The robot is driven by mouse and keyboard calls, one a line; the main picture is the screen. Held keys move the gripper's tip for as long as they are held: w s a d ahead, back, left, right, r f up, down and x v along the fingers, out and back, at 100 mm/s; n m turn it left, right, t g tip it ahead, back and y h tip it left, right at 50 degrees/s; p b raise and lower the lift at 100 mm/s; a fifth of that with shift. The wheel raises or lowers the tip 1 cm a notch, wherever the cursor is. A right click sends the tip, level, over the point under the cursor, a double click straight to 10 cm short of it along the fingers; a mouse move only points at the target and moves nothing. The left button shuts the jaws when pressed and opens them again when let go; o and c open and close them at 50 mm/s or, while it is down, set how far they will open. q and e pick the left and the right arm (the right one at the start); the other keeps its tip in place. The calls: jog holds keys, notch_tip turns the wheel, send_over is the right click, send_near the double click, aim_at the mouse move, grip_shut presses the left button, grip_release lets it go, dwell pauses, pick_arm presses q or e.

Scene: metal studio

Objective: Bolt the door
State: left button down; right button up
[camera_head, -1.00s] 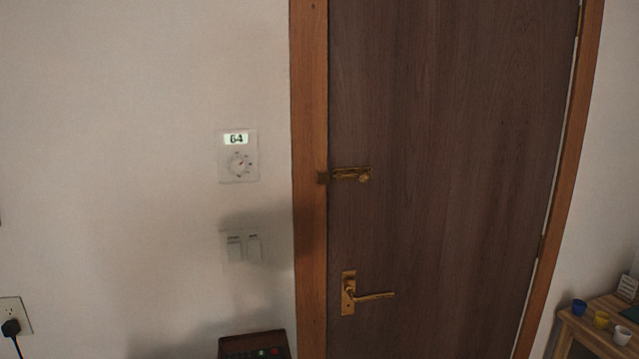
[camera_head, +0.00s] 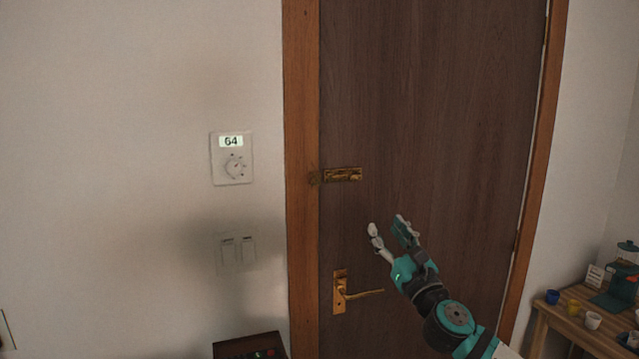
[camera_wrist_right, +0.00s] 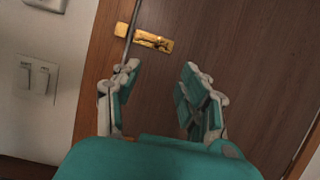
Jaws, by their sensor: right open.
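A brown wooden door (camera_head: 430,120) stands closed in its orange-brown frame (camera_head: 301,200). A brass sliding bolt (camera_head: 342,175) is mounted at the door's left edge, with a brass catch (camera_head: 314,178) on the frame beside it. In the right wrist view the bolt (camera_wrist_right: 152,40) shows beyond the fingers, at the upper left. A brass lever handle (camera_head: 341,292) is lower on the door. My right gripper (camera_head: 390,227) is open and empty, below and to the right of the bolt and apart from it. My left gripper is not in view.
A thermostat (camera_head: 232,158) reading 64 and light switches (camera_head: 238,251) are on the wall left of the frame. A dark red box (camera_head: 249,346) is at the bottom. A wooden table (camera_head: 566,325) with small cups stands at the right. The space before the bolt is clear.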

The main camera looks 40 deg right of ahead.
aim_at(355, 180)
jog(key=p+x, duration=0.4)
jog(key=x, duration=1.3)
jog(key=shift+w+r, duration=0.2)
jog(key=shift+r, duration=0.05)
grip_shut()
jog(key=shift+p, duration=0.3)
